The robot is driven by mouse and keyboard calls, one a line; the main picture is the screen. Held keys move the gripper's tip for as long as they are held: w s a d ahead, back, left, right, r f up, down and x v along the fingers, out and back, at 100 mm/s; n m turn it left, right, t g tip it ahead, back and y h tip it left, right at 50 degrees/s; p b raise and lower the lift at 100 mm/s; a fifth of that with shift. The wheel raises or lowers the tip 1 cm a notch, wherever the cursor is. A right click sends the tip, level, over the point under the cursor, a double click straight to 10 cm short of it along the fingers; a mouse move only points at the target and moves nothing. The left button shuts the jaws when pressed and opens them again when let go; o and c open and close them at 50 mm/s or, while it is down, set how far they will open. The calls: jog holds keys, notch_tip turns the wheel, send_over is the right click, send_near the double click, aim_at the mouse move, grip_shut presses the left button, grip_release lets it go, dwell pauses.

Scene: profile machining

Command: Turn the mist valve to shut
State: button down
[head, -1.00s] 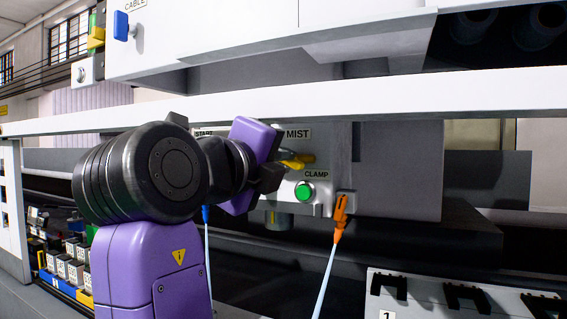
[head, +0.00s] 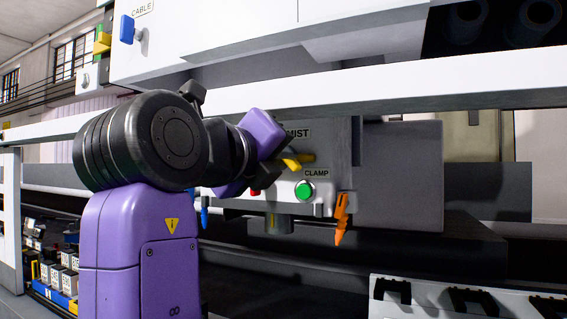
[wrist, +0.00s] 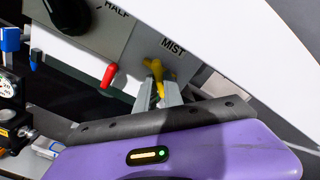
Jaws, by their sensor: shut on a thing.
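The mist valve has a yellow handle (head: 292,163) on the grey panel, just below the MIST label (head: 298,133). In the wrist view the yellow handle (wrist: 157,68) sits between the tips of my grey fingers. My gripper (wrist: 158,92) is shut on this handle, with its purple body rolled to a slant. In the head view the gripper body hides part of the valve and panel.
A green button (head: 304,190) under the CLAMP label is close below the handle. A red knob (wrist: 109,75) is beside my fingers. A white rail (head: 430,83) runs above the panel. A numbered white rack (head: 400,300) stands at the lower right.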

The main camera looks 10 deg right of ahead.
jog(key=shift+f, duration=0.2)
jog(key=shift+m+b, duration=1.35)
jog(key=shift+m, duration=0.95)
jog(key=c, duration=1.3)
grip_release()
jog(key=shift+r, duration=0.15)
jog(key=b+v, duration=0.1)
jog(key=v, duration=0.6)
